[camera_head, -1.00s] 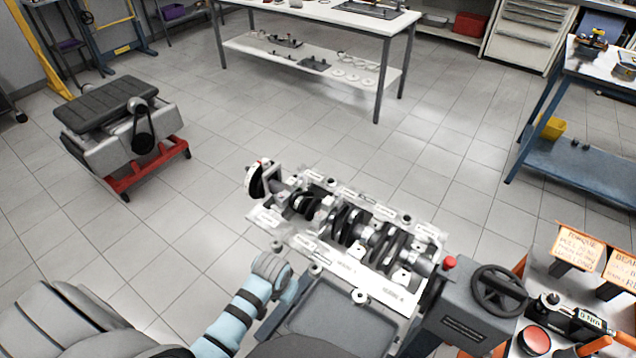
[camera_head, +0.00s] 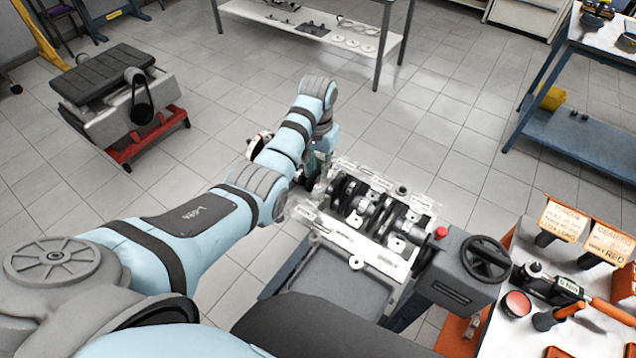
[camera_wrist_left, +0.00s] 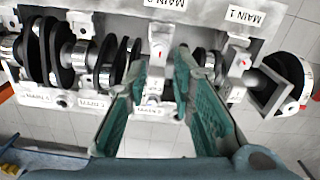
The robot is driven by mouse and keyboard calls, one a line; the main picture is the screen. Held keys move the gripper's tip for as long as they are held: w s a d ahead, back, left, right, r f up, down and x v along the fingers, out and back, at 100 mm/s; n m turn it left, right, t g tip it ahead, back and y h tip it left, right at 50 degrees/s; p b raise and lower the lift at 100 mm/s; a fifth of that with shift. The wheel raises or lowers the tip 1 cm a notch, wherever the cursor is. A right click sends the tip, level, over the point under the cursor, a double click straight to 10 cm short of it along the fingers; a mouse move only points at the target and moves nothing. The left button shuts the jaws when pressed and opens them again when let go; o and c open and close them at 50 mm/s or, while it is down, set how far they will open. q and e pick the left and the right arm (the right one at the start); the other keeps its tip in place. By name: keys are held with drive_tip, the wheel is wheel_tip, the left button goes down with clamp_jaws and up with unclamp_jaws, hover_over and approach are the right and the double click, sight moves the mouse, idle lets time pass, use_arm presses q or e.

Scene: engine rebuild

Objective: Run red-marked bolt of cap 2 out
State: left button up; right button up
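The engine block (camera_head: 345,235) with its crankshaft (camera_head: 375,215) sits on a stand, and the left end is partly hidden by my left arm. In the left wrist view, cap 2 (camera_wrist_left: 158,52) is a light metal bridge across the crankshaft beside the "MAIN 2" label. Contact cannot be told. In the head view this gripper (camera_head: 318,165) is over the block's left end. My right gripper is out of view.
A grey stand head with a handwheel (camera_head: 486,258) stands right of the block. A tool cart (camera_head: 560,330) with a torque tool and signs is at the lower right. An engine on a red stand (camera_head: 150,140) is at the left. Open floor lies beyond the block.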

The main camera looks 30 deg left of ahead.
sight(318, 186)
use_arm(q)
wheel_tip(318, 186, down, 7)
drive_tip(key=shift+w+r+b, duration=0.1)
drive_tip(key=shift+r+b, duration=0.05)
drive_tip(key=shift+b, duration=0.6)
drive_tip(key=shift+r, duration=0.1)
clamp_jaws()
